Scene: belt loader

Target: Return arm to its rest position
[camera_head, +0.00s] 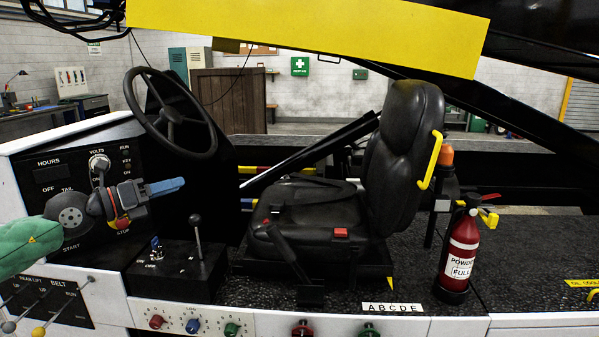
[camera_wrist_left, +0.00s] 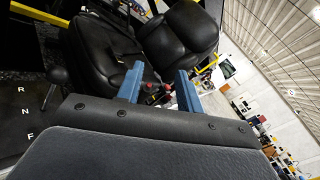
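My left arm (camera_head: 28,242), with a green sleeve, comes in from the left in the head view. My left gripper (camera_head: 180,185) is in front of the dashboard panel (camera_head: 45,174), pointing right, below the steering wheel (camera_head: 170,116). In the left wrist view the two blue fingers of this gripper (camera_wrist_left: 160,72) stand apart with nothing held between them. The black seat (camera_head: 400,150) lies beyond the fingers and also shows in the wrist view (camera_wrist_left: 180,40). My right arm and gripper are not in view.
A black lever (camera_head: 197,240) rises from a control box (camera_head: 175,272) below the gripper. Small belt levers (camera_head: 38,331) stand at lower left. A red fire extinguisher (camera_head: 461,250) stands right of the seat. A yellow beam (camera_head: 310,35) crosses above.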

